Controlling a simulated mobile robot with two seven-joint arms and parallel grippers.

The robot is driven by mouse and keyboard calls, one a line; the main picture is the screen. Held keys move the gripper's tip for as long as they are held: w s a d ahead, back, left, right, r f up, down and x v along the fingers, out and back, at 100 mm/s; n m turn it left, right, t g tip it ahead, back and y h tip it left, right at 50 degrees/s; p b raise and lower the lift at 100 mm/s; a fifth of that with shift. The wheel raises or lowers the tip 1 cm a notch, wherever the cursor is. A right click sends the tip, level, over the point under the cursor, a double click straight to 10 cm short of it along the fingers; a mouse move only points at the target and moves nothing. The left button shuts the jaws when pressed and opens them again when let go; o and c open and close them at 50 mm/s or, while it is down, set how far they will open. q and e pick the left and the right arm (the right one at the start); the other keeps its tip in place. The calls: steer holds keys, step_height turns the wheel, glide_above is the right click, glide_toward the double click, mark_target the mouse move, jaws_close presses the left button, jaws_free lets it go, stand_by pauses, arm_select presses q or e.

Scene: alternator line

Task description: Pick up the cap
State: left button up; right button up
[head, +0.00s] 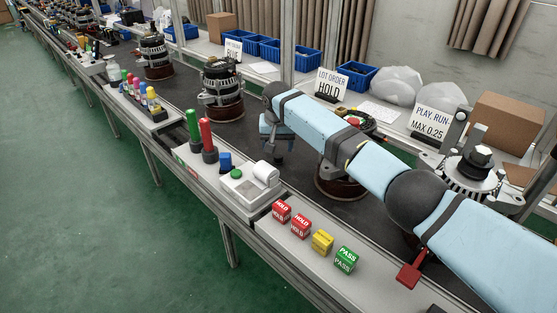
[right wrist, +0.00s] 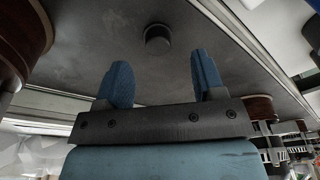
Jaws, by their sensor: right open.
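A small dark round cap (right wrist: 158,38) stands on the dark belt in the right wrist view. It lies beyond the fingertips, roughly in line with the gap between them, and nothing grips it. My right gripper (right wrist: 158,80) is open, with its two blue fingers apart and empty. In the head view my right gripper (head: 276,138) hangs over the belt, pointing down, partly covered by my own arm. A small dark shape under it there may be the cap; I cannot tell for sure. My left gripper is not in view.
Alternators on round brown bases (head: 222,90) stand along the belt (head: 180,92), one close behind my right arm. Blue bins (head: 357,78) stand behind.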

mark_target(279, 156)
steer(key=f, duration=0.3)
steer(key=f+b, duration=0.1)
steer(key=shift+w+d+f, duration=0.1)
steer(key=shift+w+f, duration=0.15)
steer(key=shift+w, duration=0.15)
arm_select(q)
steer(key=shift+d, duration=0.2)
arm_select(e)
steer(key=shift+c, duration=0.4)
steer(key=c, duration=0.9)
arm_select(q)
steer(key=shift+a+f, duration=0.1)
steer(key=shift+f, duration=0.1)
arm_select(e)
steer(key=shift+r, duration=0.1)
arm_select(q)
steer(key=p, duration=0.3)
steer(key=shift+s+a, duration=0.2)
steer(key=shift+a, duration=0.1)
arm_select(e)
step_height(279, 156, up, 20)
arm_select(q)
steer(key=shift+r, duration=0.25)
arm_select(e)
steer(key=shift+o, duration=0.3)
